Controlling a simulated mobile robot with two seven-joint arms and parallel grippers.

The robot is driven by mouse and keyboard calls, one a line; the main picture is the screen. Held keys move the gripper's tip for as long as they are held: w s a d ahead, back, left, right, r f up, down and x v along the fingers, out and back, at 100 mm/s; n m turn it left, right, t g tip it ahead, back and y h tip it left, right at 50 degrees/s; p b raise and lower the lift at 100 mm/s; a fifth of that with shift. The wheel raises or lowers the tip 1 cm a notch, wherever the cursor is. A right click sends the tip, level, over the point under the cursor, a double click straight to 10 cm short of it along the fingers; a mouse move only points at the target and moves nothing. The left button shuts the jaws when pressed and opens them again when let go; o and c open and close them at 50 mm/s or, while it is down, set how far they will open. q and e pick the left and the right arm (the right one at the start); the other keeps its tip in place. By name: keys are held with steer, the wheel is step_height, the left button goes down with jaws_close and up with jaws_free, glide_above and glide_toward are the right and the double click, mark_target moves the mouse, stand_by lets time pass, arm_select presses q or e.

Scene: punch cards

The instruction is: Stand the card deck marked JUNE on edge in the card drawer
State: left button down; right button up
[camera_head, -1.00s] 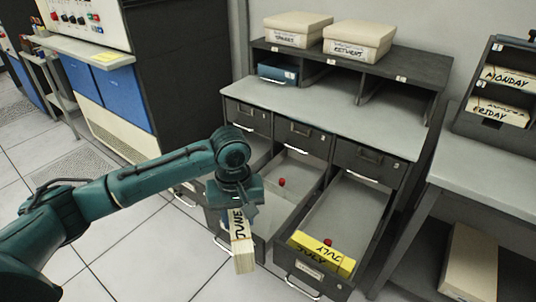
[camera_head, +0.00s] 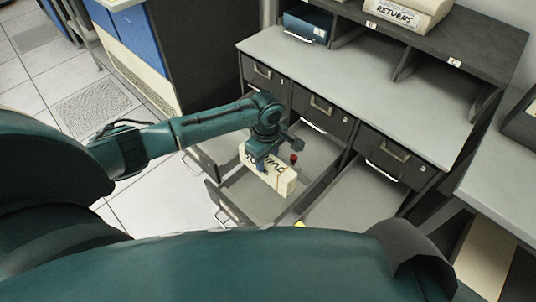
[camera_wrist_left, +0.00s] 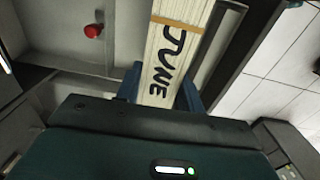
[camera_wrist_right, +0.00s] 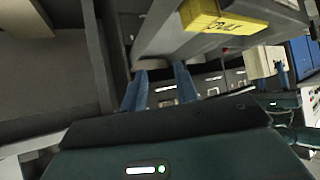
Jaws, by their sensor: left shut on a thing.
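The JUNE deck (camera_head: 270,174) is a cream block with black lettering. My left gripper (camera_head: 263,158) is shut on it and holds it above the middle open card drawer (camera_head: 252,203). The deck's long side runs roughly level in the head view. In the left wrist view the deck (camera_wrist_left: 172,50) sits between the blue fingers (camera_wrist_left: 160,92), and a red knob (camera_wrist_left: 93,31) shows in the drawer. My right gripper (camera_wrist_right: 160,85) shows only in its wrist view, fingers apart, just below a drawer front. The yellow JULY deck (camera_wrist_right: 222,22) lies above it there.
Another drawer (camera_head: 207,157) stands open at left. The grey cabinet top (camera_head: 370,80) is clear. A RETURNS box (camera_head: 405,14) and blue box (camera_head: 306,24) are at the back.

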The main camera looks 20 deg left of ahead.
arm_select(q)
steer(key=shift+w, duration=0.1)
steer(key=shift+f+b, duration=0.55)
steer(key=shift+f, duration=0.65)
steer(key=shift+f+b, duration=0.35)
steer(key=shift+f, duration=0.85)
arm_select(e)
steer(key=shift+w+a+r+t+y, duration=0.1)
steer(key=shift+w+a+t+y, duration=0.2)
steer(key=shift+w, duration=0.25)
arm_select(q)
steer(key=shift+f, duration=0.1)
arm_select(e)
steer(key=shift+s+f, duration=0.2)
steer(key=shift+s, duration=0.05)
arm_select(q)
steer(key=shift+f, duration=0.1)
